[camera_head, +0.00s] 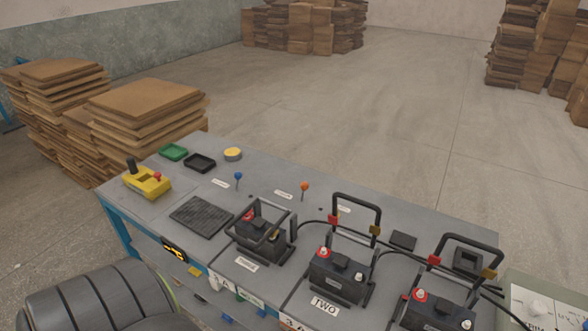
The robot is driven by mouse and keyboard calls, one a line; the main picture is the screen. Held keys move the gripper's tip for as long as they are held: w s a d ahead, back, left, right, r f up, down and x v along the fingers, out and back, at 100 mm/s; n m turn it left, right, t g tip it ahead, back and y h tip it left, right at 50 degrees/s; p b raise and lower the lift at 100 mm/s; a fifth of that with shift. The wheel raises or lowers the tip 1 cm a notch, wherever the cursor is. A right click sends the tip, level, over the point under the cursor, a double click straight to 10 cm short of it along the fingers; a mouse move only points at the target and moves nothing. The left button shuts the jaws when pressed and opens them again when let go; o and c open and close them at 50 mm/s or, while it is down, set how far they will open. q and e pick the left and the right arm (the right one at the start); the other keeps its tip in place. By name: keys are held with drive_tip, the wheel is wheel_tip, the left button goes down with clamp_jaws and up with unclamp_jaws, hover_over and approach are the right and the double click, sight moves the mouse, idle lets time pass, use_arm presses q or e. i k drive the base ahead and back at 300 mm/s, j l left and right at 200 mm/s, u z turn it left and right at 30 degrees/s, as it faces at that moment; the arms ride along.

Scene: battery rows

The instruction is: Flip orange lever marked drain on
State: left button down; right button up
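A lever with an orange ball knob (304,187) stands on the grey workbench (335,210), behind the batteries. It looks about upright. A small white label (283,195) lies just to its left, with text too small to read. A similar lever with a blue knob (238,177) stands further left, with its own white label (220,183). Neither of my grippers shows in the head view, so nothing of mine is seen touching the levers.
Black batteries (338,277) with raised frames, handles and red and yellow clamps line the bench's front. A yellow device (147,182), a black grid mat (201,216), and green (173,152) and black (200,162) trays sit left. Space behind the orange lever is clear.

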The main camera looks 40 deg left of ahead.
sight(304, 185)
drive_tip(key=j, duration=0.85)
drive_tip(key=k+j, duration=0.15)
drive_tip(key=j, duration=0.7)
